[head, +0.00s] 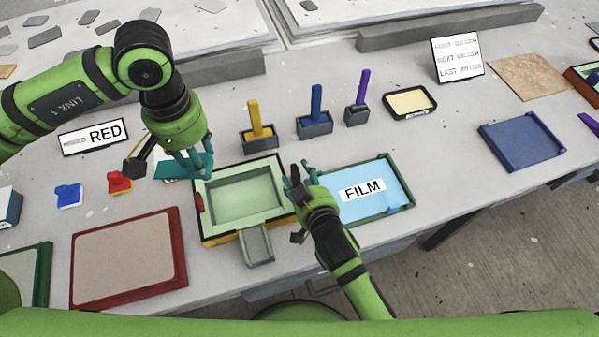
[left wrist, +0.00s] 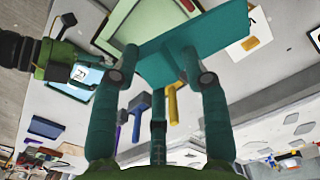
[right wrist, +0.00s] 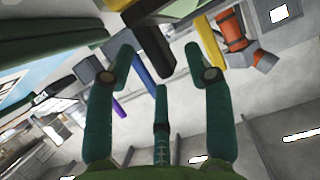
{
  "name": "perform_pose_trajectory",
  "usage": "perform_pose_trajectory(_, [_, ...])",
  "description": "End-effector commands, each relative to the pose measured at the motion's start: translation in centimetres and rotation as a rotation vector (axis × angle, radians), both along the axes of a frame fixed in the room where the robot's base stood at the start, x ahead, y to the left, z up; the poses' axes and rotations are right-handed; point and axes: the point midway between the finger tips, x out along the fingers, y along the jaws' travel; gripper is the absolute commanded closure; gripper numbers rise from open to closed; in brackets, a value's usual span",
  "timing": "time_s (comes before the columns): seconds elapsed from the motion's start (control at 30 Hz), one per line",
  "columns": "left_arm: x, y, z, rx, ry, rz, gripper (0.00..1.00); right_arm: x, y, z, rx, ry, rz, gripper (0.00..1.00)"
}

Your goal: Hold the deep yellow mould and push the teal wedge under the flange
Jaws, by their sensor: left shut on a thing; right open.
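The deep mould (head: 240,232) has a yellow lower body, a dark green rim and a pale green hollow; it sits mid-table in the head view. My left gripper (head: 187,166) is shut on the teal wedge (head: 173,170), holding it near the mould's back left corner. My right gripper (head: 299,180) is open at the mould's right side. I cannot tell whether its fingers touch the rim. The wedge's contact with the mould is not clear.
A grey ramp-like block (head: 257,245) stands at the mould's front. Yellow-, blue- and purple-handled tools (head: 316,122) stand behind. A red-framed panel (head: 128,258) lies front left, with small red (head: 119,182) and blue (head: 68,195) pieces behind it.

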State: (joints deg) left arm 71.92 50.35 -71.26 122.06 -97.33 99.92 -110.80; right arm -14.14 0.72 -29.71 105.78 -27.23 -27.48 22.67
Motion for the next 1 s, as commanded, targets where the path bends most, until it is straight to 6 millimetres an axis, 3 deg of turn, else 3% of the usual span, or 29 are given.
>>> perform_pose_trajectory(0.13, [0.00, 0.00, 0.11, 0.000, 0.000, 0.000, 0.90, 1.08, 0.32, -0.38, 0.000, -0.001, 0.000, 0.47])
perform_pose_trajectory(0.47, [0.01, 0.01, 0.11, 0.000, 0.000, 0.000, 0.90, 1.31, 0.43, -0.54, 0.001, -0.001, 0.000, 0.47])
perform_pose_trajectory(0.57, [0.01, 0.01, 0.11, 0.000, 0.000, 0.000, 0.90, 1.30, 0.42, -0.55, 0.001, -0.001, 0.000, 0.83])
perform_pose_trajectory(0.6, [0.01, 0.00, 0.11, 0.000, 0.000, 0.000, 0.90, 1.30, 0.42, -0.55, 0.001, 0.000, 0.000, 0.99])
perform_pose_trajectory(1.0, [0.00, 0.00, 0.11, 0.000, 0.000, 0.000, 0.90, 1.28, 0.43, -0.56, 0.000, 0.000, 0.000, 1.00])
